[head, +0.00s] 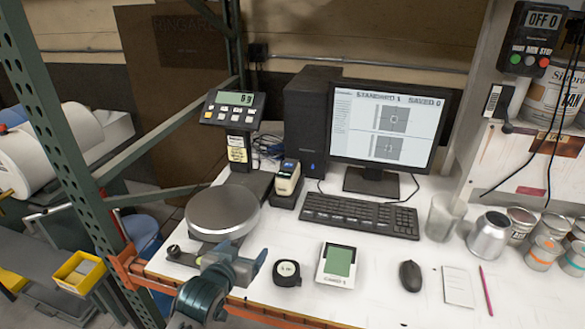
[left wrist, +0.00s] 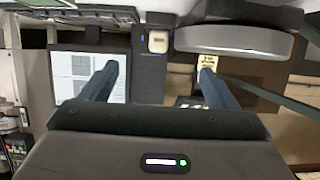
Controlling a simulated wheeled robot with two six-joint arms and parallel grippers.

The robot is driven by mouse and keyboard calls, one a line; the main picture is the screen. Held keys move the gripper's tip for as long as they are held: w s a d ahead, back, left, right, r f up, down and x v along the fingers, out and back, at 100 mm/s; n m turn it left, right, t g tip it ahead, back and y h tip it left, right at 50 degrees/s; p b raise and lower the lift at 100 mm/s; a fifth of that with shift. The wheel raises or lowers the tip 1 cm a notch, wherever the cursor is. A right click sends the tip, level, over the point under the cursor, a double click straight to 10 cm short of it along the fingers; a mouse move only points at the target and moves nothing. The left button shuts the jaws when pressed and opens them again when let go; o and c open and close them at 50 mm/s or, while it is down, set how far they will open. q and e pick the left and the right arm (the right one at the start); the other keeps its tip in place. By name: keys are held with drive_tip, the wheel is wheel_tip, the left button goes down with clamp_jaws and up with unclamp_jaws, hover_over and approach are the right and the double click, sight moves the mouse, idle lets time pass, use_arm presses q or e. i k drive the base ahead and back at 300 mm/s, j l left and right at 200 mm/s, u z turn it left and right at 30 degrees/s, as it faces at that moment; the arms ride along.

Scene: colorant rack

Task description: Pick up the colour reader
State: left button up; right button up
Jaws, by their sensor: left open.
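The colour reader (head: 287,183) is a small pale handheld device with a dark screen. It stands in a black dock between the scale and the keyboard. In the left wrist view, which looks upside down, the colour reader (left wrist: 157,42) shows between my two fingers but farther off. My left gripper (head: 238,264) is over the front edge of the table, in front of the scale plate and well short of the reader. Its fingers (left wrist: 157,72) are apart with nothing between them. My right gripper is in neither view.
The round scale plate (head: 222,211) stands left of the reader. The keyboard (head: 360,215) and monitor (head: 388,125) are to its right. A black tape measure (head: 287,273), a card with a green patch (head: 337,263) and a mouse (head: 410,276) lie in front.

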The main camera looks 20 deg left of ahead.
sight(286, 178)
drive_tip(key=i+j, duration=0.1)
drive_tip(key=i, duration=0.95)
